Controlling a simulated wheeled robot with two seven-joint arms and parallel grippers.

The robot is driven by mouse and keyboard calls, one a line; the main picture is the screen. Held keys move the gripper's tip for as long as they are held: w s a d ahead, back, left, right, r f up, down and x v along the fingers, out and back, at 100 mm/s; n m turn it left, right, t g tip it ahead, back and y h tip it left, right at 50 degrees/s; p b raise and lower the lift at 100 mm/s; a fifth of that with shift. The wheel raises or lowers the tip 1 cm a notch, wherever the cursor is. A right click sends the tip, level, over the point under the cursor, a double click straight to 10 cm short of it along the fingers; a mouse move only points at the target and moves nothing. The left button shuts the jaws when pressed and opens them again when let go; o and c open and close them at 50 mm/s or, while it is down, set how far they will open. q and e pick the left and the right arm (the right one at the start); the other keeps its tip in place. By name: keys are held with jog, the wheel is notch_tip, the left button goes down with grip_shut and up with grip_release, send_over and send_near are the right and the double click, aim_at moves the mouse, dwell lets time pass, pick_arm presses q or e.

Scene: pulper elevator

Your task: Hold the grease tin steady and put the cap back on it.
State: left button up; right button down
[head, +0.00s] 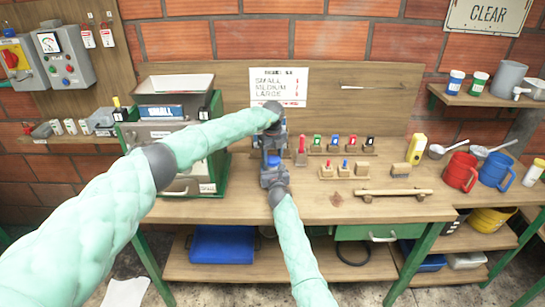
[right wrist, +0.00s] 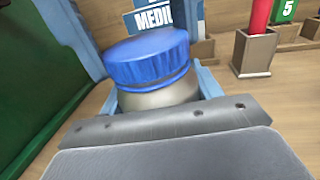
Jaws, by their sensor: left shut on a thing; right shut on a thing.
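The grease tin (right wrist: 165,95) is a pale metal tin in the right wrist view, with the blue cap (right wrist: 148,58) at its mouth, looking slightly tilted. I cannot tell whether the cap is fully seated. In the head view the cap (head: 273,161) is a small blue spot, and the tin is mostly hidden by my grippers. My right gripper (head: 272,176) comes from the front and is shut around the tin, above the bench. My left gripper (head: 272,148) reaches down from above and appears shut on the cap, its light blue fingers beside it.
A green cabinet (head: 205,180) stands close on the left. Small holders with coloured pieces (head: 301,152) stand to the right. A wooden rod on supports (head: 394,193) lies near the front edge, with a red mug (head: 460,172) and a blue mug (head: 495,170) farther right.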

pick_arm(q)
jog(key=m, duration=1.9)
jog(key=shift+w, duration=0.1)
jog(key=m, duration=0.6)
jog(key=shift+a, duration=0.1)
jog(key=o, duration=1.1)
jog(key=shift+c, duration=0.2)
jog(key=shift+r, duration=2.2)
